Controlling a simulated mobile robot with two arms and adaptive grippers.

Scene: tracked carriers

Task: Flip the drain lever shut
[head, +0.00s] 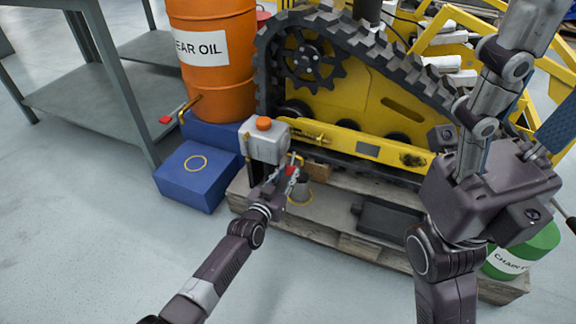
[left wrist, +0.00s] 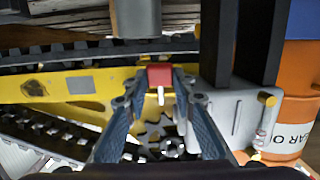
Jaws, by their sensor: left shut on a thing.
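The red drain lever (head: 291,171) is small and sits at the foot of a pale grey tank (head: 262,149) with an orange cap. My left gripper (head: 284,176) reaches it from the front and is shut on it. In the left wrist view the red lever (left wrist: 160,75) is between my left fingertips (left wrist: 159,80), with a short white stem at it. The fingers partly hide the lever in the head view. My right gripper (head: 558,70) is raised close to the head camera at the right, fingers apart and empty.
The yellow tracked carrier (head: 365,95) is behind. A blue box (head: 197,175) and an orange oil drum (head: 216,50) are at the left.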

